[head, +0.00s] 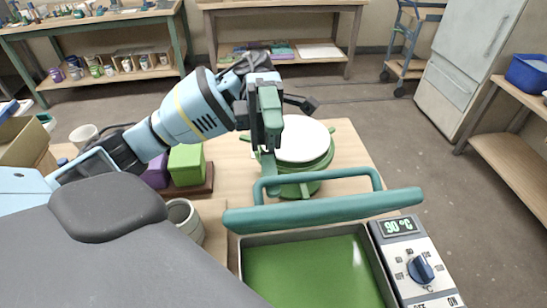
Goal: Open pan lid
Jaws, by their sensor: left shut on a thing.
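The pan (235,262) is a shallow rectangular tray with a green inside, at the bottom centre. Its teal lid (330,209) is raised at the pan's far side and shows nearly edge-on, so the pan's inside is visible. The lid's loop handle (325,174) stands on its far side. My left gripper (269,158) reaches down at the left end of this handle and is shut on it; the exact contact is partly hidden. My right gripper is not in view.
Behind the handle stands a green stack with a white round top (302,138). A control panel (414,262) with a blue knob is right of the pan. Green and purple blocks (187,164) and a grey cup (183,215) are at left. The table right of the stack is clear.

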